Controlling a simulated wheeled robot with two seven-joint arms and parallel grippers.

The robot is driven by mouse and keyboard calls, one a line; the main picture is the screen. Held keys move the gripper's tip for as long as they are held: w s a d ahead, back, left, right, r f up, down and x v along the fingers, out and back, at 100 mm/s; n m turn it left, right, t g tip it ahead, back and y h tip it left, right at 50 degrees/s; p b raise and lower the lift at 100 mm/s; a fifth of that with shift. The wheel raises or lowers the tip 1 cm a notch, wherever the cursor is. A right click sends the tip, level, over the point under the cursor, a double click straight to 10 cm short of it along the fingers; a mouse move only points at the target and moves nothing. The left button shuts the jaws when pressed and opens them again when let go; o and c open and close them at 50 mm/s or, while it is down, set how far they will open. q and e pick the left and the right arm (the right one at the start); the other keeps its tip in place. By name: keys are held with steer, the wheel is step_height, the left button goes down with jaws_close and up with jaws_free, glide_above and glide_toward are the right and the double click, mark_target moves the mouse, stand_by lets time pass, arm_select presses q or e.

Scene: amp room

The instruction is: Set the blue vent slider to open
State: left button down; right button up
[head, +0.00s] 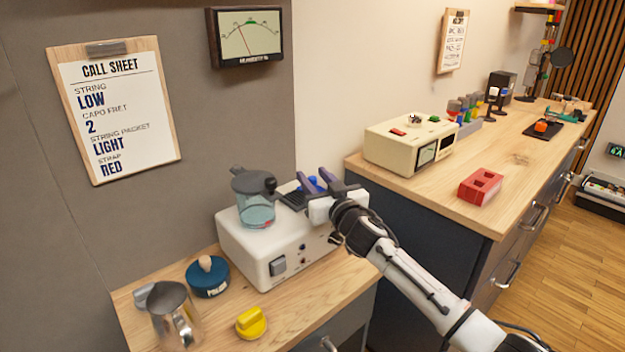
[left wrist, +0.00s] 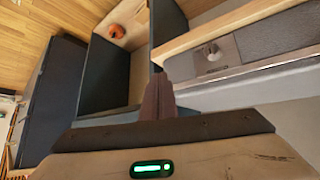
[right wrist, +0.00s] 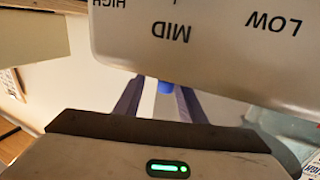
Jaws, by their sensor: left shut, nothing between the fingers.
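The blue vent slider (head: 312,184) sits at the back right of a white machine (head: 262,250), mostly hidden behind my right gripper. In the right wrist view, the slider's blue knob (right wrist: 166,87) shows between the fingers, below a pale panel marked HIGH, MID and LOW upside down. My right gripper (head: 318,183) is open, with its two purple fingers (right wrist: 160,95) on either side of the knob and a gap visible. The slider's setting cannot be read. My left gripper (left wrist: 158,88) is shut and empty, away from the slider; it is outside the head view.
A jug with a dark lid (head: 257,205) stands on the machine. A wooden counter (head: 500,215) with a red block (head: 480,187) lies to the right.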

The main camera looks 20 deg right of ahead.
steer(key=shift+a, duration=0.15)
steer(key=shift+s, duration=0.5)
steer(key=s, duration=0.9)
steer(key=shift+s+d, duration=0.2)
steer(key=shift+d, duration=0.05)
